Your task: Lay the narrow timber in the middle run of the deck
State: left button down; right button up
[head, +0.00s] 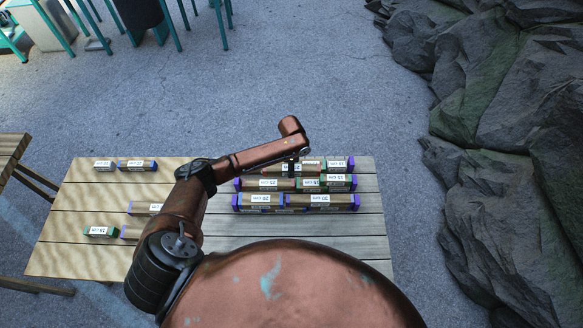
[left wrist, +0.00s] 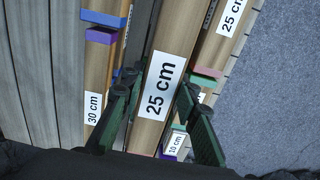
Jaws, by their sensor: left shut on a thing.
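My left gripper (head: 291,164) reaches over the back of the block of timbers on the slatted table. In the left wrist view its dark green-tipped fingers (left wrist: 160,118) stand on both sides of a timber labelled 25 cm (left wrist: 172,35) and are shut on it. In that view a 30 cm timber (left wrist: 97,70) lies to the left and another 25 cm timber (left wrist: 215,45) to the right. In the head view the deck's front row (head: 322,200) and middle row (head: 268,184) hold timbers with coloured ends. The arm partly hides the back row. My right gripper is not in view.
Several loose timbers lie on the left of the table (head: 75,205), including a blue-ended one (head: 137,165) and a green-ended one (head: 100,231). Rocks (head: 510,100) rise to the right. The right table edge is bare.

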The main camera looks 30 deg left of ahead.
pick_arm(q)
jog(key=shift+f+b, duration=2.25)
jog(key=shift+f, duration=0.05)
jog(key=shift+f+b, duration=0.45)
jog(key=shift+f, duration=1.2)
jog(key=shift+p, duration=0.4)
jog(key=shift+f, duration=0.35)
jog(key=c, duration=1.4)
grip_release()
